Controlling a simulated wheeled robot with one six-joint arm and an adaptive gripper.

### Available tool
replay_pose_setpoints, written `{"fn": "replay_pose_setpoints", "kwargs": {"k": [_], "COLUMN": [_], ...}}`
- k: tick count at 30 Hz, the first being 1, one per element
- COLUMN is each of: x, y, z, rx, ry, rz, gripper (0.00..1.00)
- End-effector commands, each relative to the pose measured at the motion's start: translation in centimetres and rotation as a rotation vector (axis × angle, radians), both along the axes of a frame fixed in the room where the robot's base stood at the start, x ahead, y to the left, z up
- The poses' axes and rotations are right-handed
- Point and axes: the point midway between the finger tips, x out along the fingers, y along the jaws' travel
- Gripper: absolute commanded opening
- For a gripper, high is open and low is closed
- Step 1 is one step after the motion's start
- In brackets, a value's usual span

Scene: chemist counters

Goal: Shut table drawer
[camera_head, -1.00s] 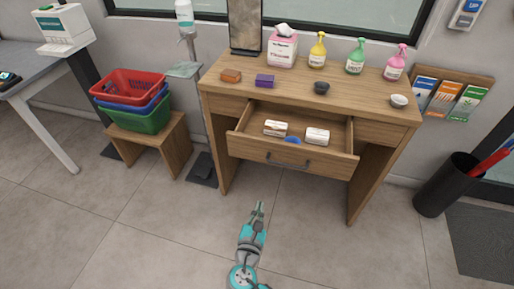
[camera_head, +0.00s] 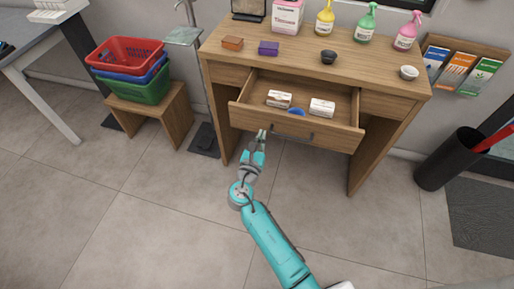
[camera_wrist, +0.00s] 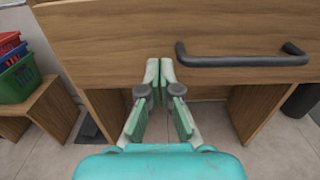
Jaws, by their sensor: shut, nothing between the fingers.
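The table drawer (camera_head: 243,119) is pulled open from the wooden table (camera_head: 398,83). It holds two small white boxes (camera_head: 279,99) and a blue item (camera_head: 297,111). A dark bar handle (camera_head: 292,133) is on its front; in the wrist view the handle (camera_wrist: 243,61) is right of my gripper. My gripper (camera_head: 262,133) is shut and empty, near the drawer front, left of the handle. In the wrist view its fingertips (camera_wrist: 159,63) are together before the drawer front (camera_wrist: 110,45); I cannot tell whether they touch it.
Stacked baskets (camera_head: 130,70) stand on a stool at left. A black bin (camera_head: 450,160) stands at right. The floor in front is clear.

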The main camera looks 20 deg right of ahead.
Motion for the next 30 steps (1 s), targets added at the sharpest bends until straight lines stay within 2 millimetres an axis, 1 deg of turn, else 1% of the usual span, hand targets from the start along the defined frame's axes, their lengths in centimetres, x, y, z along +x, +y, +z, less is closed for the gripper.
{"fn": "replay_pose_setpoints", "kwargs": {"k": [1, 3, 7, 11, 23, 26, 30], "x": [0.6, 1.3, 2.1, 2.4, 2.6, 3.1, 4.6], "y": [-0.6, -1.0, -1.6, -1.8, -1.9, -2.3, -3.4], "z": [0.1, 0.0, 0.0, 0.0, 0.0, 0.0, 0.1], "rx": [0.000, 0.001, 0.001, 0.001, 0.001, 0.001, 0.002], "ry": [-0.001, -0.001, -0.001, -0.001, -0.001, -0.001, -0.001], "rz": [-0.004, -0.001, -0.002, 0.000, 0.000, -0.001, -0.002], "gripper": [0.00, 0.00, 0.00, 0.00, 0.00, 0.00, 0.00]}}
